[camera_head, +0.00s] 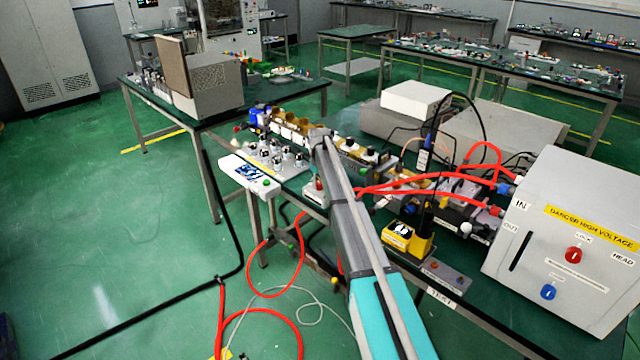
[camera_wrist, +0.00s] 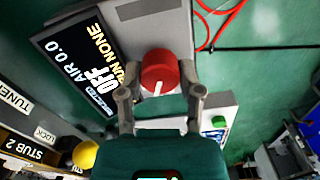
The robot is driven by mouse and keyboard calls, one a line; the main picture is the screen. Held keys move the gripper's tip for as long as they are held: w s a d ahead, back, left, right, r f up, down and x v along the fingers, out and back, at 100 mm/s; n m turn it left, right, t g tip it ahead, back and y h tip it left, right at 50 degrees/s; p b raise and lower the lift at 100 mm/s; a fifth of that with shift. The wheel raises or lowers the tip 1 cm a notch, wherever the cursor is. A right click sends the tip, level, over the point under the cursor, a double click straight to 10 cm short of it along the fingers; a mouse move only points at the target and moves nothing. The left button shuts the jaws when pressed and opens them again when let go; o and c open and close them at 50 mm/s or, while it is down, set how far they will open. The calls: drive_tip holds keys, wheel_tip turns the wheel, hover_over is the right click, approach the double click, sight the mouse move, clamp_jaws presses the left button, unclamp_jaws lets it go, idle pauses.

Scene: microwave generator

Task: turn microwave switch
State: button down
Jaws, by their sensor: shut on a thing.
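A round red knob (camera_wrist: 160,70) with a white pointer line sits on a grey panel (camera_wrist: 158,30) in the wrist view. The microwave switch is not labelled as such here; this knob is what my gripper holds. My gripper (camera_wrist: 161,92) has one finger on each side of the knob, closed on it. The pointer line points toward my gripper, slightly to the left. A black display (camera_wrist: 82,58) beside the knob reads AIR 0.0, OFF and RUN NONE. In the head view my arm reaches over the bench, and the knob and fingertips cannot be made out.
A green button (camera_wrist: 219,122) on a pale box is close to the right finger. A yellow round knob (camera_wrist: 85,154) is at lower left. In the head view, red cables (camera_head: 430,184) run to a high-voltage box (camera_head: 574,250) at right. Equipment crowds the bench.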

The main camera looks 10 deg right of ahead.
drive_tip(key=m, duration=0.7)
drive_tip(key=shift+w, duration=0.1)
idle(0.5)
drive_tip(key=shift+c, duration=1.3)
unclamp_jaws()
drive_tip(key=s+r+n+p, duration=0.1)
drive_tip(key=s+r+p, duration=0.1)
drive_tip(key=s, duration=2.1)
drive_tip(key=s+r+p, duration=0.3)
drive_tip(key=s, duration=1.9)
drive_tip(key=shift+s+d+r+n+p, duration=0.25)
drive_tip(key=shift+s+r+n+p, duration=0.05)
drive_tip(key=shift+s+r+n, duration=0.1)
